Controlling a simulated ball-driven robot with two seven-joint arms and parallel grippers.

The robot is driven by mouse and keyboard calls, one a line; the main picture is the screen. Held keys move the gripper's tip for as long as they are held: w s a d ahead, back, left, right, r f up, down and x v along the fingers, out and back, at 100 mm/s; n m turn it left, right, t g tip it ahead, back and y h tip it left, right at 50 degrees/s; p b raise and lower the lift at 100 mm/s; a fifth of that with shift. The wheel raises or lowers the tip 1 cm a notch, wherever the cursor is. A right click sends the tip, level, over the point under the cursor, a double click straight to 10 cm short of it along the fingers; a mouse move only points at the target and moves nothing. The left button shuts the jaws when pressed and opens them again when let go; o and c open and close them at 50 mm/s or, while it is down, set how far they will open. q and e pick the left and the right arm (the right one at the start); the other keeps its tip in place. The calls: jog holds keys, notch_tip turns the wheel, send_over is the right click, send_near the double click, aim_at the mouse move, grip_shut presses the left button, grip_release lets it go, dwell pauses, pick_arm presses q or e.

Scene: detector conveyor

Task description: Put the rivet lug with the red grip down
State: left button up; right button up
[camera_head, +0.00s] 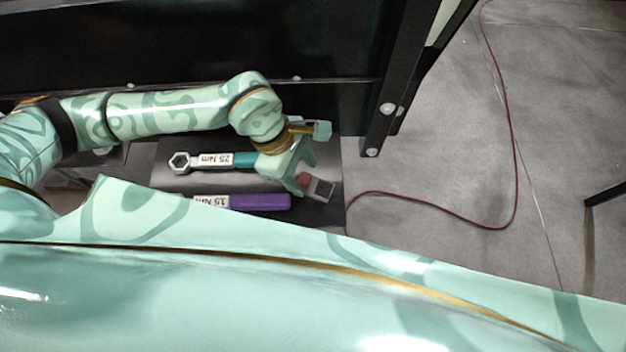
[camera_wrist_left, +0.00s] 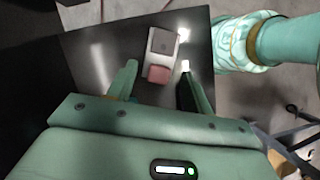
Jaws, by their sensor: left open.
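The rivet lug (camera_head: 320,188) with a red grip lies on a dark tray surface (camera_head: 335,155), near its right end. In the left wrist view the lug's grey and white body (camera_wrist_left: 162,42) and its red grip (camera_wrist_left: 158,73) show between and beyond my fingers. My left gripper (camera_head: 301,180) is open over the grip end of the lug, with a finger on each side in the wrist view (camera_wrist_left: 158,78). Whether the fingers touch the lug cannot be told. My right gripper is not in view.
Left of the lug lie a teal-handled wrench (camera_head: 213,160) marked 25 Nm and a purple-handled tool (camera_head: 246,202) marked 35 Nm. A black frame post (camera_head: 388,108) rises behind right. A red cable (camera_head: 428,207) runs over the grey floor.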

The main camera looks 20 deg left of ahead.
pick_arm(q)
jog(key=shift+d+f, duration=0.25)
jog(key=shift+f, duration=0.45)
grip_shut()
jog(key=shift+r, duration=0.6)
jog(key=s+r+p, duration=0.8)
jog(key=s+r, duration=0.4)
jog(key=s, duration=0.2)
